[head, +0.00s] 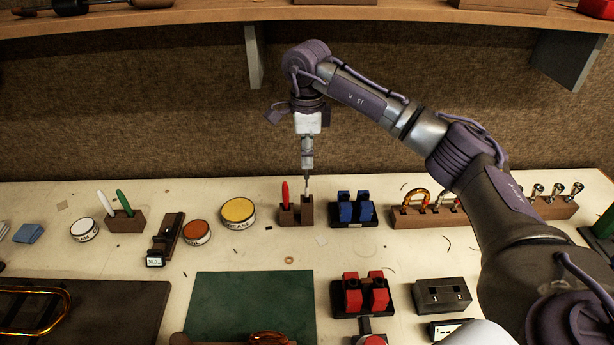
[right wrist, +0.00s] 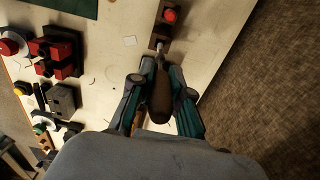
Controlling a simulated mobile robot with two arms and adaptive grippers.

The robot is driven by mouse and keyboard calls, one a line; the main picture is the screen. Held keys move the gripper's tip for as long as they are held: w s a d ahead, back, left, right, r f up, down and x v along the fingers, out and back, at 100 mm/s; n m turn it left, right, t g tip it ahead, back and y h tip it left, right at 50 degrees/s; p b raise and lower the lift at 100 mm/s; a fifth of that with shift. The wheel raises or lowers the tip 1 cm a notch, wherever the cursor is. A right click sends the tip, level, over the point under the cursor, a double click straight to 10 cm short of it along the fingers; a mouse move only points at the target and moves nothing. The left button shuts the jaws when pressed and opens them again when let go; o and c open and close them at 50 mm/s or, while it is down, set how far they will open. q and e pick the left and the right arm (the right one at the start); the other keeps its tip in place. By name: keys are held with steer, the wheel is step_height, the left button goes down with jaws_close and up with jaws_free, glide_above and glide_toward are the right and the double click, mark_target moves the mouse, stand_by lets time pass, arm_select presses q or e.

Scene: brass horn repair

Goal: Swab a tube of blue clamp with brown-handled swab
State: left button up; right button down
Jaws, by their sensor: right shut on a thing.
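My right gripper (head: 307,168) points down over the wooden swab holder (head: 307,212). It is shut on the brown-handled swab, whose brown handle (right wrist: 158,98) shows between the fingers (right wrist: 161,85) in the right wrist view. The swab's thin lower part (head: 307,187) reaches down to the holder's right block; whether its tip is still inside I cannot tell. A red-handled swab (head: 285,191) stands in the left block. The blue clamp (head: 356,209) sits on a black base just right of the holder. I cannot make out a tube in it. My left gripper is out of view.
A red clamp (head: 365,293) stands nearer the front, beside a dark box (head: 442,295). A wooden rack (head: 412,218) with brass and silver parts is to the right. A yellow-lidded tin (head: 238,212) is to the left. A green mat (head: 250,300) lies in front.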

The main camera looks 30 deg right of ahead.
steer(key=shift+r, duration=0.95)
